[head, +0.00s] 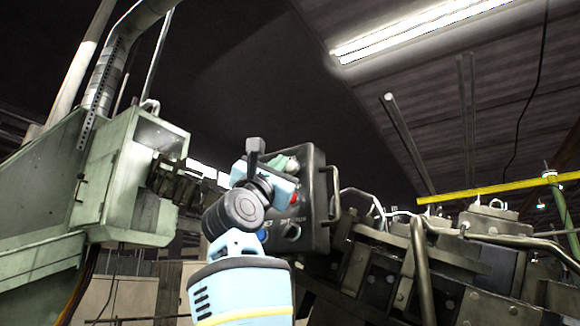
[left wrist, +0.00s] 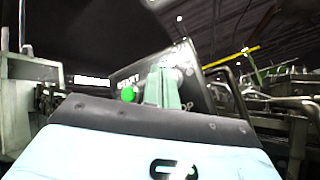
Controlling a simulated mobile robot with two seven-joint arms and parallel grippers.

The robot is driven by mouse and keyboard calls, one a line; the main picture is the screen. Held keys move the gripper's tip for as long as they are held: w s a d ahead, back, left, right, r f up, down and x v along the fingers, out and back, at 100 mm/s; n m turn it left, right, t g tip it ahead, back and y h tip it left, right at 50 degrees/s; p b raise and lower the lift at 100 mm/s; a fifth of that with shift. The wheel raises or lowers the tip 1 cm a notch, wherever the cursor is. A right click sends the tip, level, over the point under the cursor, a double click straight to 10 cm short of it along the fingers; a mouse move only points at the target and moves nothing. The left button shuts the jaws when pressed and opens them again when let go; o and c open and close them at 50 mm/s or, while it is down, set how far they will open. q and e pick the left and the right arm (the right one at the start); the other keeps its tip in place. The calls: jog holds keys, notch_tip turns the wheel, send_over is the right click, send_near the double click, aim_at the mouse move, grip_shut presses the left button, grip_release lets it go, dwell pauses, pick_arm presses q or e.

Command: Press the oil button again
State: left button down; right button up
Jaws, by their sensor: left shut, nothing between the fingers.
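The dark control panel (head: 318,190) stands in the middle of the head view, partly hidden behind my left arm. A red button (head: 293,198), a blue button (head: 262,235) and a dark button (head: 291,231) show on its face. I cannot read which one is the oil button. My left gripper (head: 287,163) is in front of the panel's upper part, its pale green fingers shut and empty. In the left wrist view, the fingers (left wrist: 162,88) point at the panel (left wrist: 190,70), just right of a lit green button (left wrist: 129,94). I cannot tell whether they touch it.
A pale green machine housing (head: 125,185) stands at left. Dark machine blocks and pipes (head: 420,255) fill the right side close to the panel. A yellow rail (head: 490,190) runs behind at right. The space above the panel is clear.

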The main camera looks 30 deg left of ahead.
pick_arm(q)
jog(key=shift+s+a, duration=0.15)
jog(key=shift+s, duration=2.35)
jog(key=shift+w, duration=0.1)
